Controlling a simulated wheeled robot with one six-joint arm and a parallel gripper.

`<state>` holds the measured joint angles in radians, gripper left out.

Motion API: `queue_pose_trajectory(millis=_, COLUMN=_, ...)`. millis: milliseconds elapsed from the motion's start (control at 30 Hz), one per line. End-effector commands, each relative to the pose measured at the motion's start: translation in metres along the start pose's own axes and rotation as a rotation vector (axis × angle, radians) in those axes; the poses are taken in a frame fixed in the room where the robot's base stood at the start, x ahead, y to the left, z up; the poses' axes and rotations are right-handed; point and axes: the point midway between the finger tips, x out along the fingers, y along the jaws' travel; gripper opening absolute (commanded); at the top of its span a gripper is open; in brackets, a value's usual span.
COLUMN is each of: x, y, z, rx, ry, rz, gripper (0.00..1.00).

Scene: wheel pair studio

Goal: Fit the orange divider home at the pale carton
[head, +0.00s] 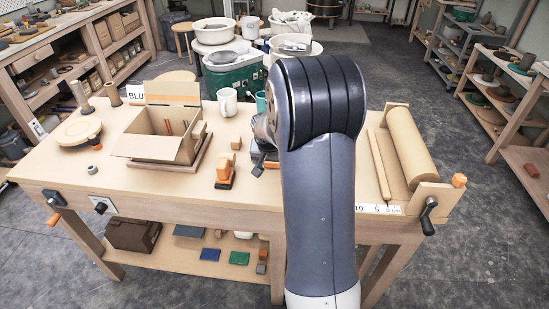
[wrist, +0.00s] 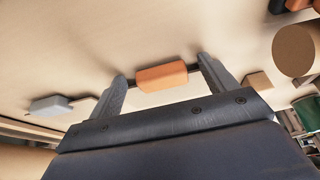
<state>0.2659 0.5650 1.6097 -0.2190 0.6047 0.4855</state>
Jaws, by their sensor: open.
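The pale carton (head: 150,147) stands open on the left half of the bench in the head view, flaps spread. An orange band (head: 172,100) crosses its back flap, and thin orange-red uprights show inside. An orange piece (head: 225,172) stands on the bench right of the carton. In the wrist view an orange block (wrist: 162,77) with dark ends shows between the fingers; I cannot tell whether it is the divider or the same piece. My gripper (wrist: 162,69) is open, its fingers apart on either side of the block in the picture. My arm hides part of the bench.
A small tan block (head: 236,144) stands behind the orange piece. A white mug (head: 227,101) is farther back. A round wooden turntable (head: 77,132) is at left. A slab roller (head: 408,150) fills the right end. Bare bench lies in front of the carton.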

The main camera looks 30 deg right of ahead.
Motion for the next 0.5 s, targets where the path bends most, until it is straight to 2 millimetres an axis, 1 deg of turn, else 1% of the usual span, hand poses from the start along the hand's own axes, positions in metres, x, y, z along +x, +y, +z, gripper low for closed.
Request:
queue_pose_trajectory(millis=100, x=-0.0003, y=0.0000, z=-0.0002, rx=0.000, ry=0.000, rz=0.000, gripper=0.79)
queue_pose_trajectory(millis=500, x=-0.0006, y=0.0000, z=-0.0001, rx=0.000, ry=0.000, rz=0.000, gripper=0.46)
